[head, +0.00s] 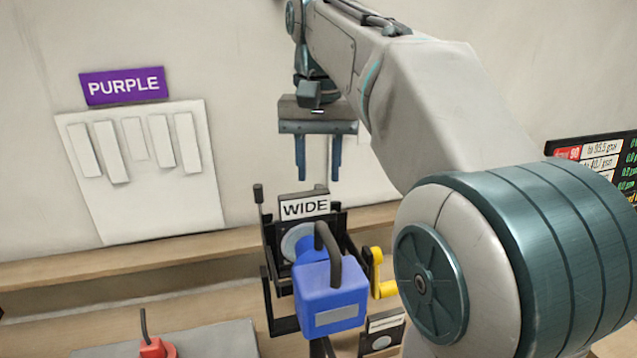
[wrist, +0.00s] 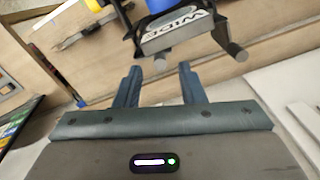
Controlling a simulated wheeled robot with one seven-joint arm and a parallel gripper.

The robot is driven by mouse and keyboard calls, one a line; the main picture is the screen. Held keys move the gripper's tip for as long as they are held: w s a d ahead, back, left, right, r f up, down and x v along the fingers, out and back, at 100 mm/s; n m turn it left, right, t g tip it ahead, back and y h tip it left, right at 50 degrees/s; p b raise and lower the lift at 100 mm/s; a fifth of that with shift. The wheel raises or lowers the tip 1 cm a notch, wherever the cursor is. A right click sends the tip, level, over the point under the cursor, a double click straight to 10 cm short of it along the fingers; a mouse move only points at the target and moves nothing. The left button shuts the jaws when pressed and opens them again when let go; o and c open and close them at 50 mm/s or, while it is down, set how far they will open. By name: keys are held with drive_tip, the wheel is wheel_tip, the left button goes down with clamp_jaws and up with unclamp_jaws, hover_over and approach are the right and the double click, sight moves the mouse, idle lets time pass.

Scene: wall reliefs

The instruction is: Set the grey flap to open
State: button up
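No grey flap can be made out for certain in either view; my arm hides much of the right side of the wall. My gripper (head: 318,176) points down in front of the wall, above the black stand (head: 268,235) with the WIDE label. Its two blue-grey fingers are apart with nothing between them. In the wrist view my gripper (wrist: 160,70) also shows open and empty, with the WIDE label (wrist: 175,32) just beyond the fingertips.
The black stand holds a blue block (head: 330,290) with a dark handle. A yellow crank (head: 382,280) is at its right. A white slatted panel (head: 140,215) hangs left under a PURPLE sign (head: 123,86). A red object (head: 157,348) sits on a grey plate (head: 220,340) at lower left.

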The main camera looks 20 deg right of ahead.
drive_tip(key=shift+f, duration=1.4)
clamp_jaws()
drive_tip(key=shift+r+m, duration=0.1)
drive_tip(key=shift+m, duration=0.2)
drive_tip(key=shift+w+d+m+p, duration=0.55)
drive_tip(key=shift+m+p, duration=0.4)
drive_tip(key=shift+m, duration=1.6)
drive_tip(key=shift+w+d+m+p, duration=0.5)
drive_tip(key=shift+m+p, duration=0.5)
drive_tip(key=shift+m, duration=1.5)
drive_tip(key=shift+w+d+m+p, duration=0.4)
drive_tip(key=shift+d+m+p, duration=0.4)
drive_tip(key=shift+m, duration=1.75)
drive_tip(key=shift+a, duration=0.1)
